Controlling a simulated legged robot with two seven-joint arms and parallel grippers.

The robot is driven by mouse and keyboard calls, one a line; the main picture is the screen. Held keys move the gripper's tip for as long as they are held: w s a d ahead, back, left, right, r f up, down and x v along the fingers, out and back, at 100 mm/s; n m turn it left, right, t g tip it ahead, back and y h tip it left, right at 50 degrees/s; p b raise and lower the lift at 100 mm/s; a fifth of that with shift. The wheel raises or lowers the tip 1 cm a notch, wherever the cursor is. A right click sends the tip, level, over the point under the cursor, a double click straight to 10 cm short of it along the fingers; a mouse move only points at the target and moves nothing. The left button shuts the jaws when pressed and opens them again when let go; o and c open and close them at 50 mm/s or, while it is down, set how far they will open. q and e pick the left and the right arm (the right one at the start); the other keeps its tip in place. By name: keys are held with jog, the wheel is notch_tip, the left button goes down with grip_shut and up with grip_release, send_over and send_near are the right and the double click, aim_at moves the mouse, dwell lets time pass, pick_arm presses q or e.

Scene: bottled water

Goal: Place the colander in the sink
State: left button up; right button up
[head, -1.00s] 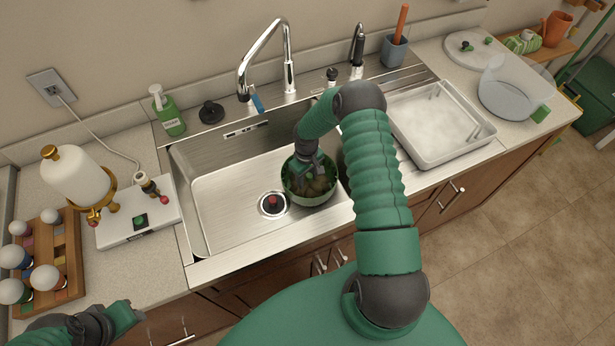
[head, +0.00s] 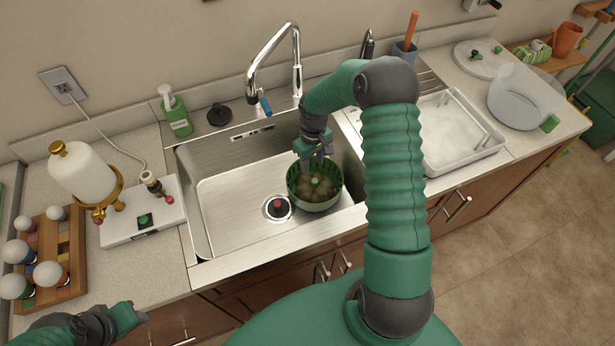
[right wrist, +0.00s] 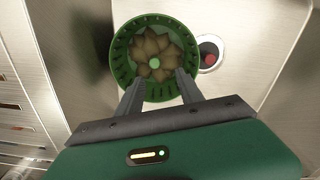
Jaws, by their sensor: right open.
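The green colander (head: 318,203) sits in the right part of the sink (head: 225,212), just right of the drain. It is round with slotted sides and holds a brown, petal-like insert with a pale green centre. In the right wrist view the colander (right wrist: 121,58) lies beyond my fingertips. My right gripper (head: 316,160) is open just above the colander's far side; in the right wrist view its two fingers (right wrist: 160,82) are spread over the rim. I cannot tell whether they touch it. My left gripper (head: 128,312) is at the lower left, away from the sink; its jaws are unclear.
The faucet (head: 275,65) arches behind the sink. A white tray (head: 455,135) and a clear bowl (head: 522,100) are on the right counter. A soap bottle (head: 175,112), a white appliance (head: 142,212) and a wooden rack (head: 68,265) are on the left. The sink's left floor is clear.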

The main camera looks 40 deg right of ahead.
pick_arm(q)
jog(key=shift+d, duration=0.1)
pick_arm(e)
jog(key=s+a+r+t, duration=0.1)
jog(key=s+a+r, duration=0.5)
jog(key=a, duration=0.4)
jog(key=s+a+r+t, duration=0.1)
jog(key=s+a+r, duration=0.5)
jog(key=a, duration=0.4)
jog(key=shift+s+t, duration=0.3)
jog(key=shift+s, duration=0.1)
pick_arm(q)
jog(key=shift+d, duration=0.1)
jog(key=shift+d+r, duration=0.1)
jog(key=shift+d, duration=0.25)
pick_arm(e)
jog(key=shift+d, duration=0.35)
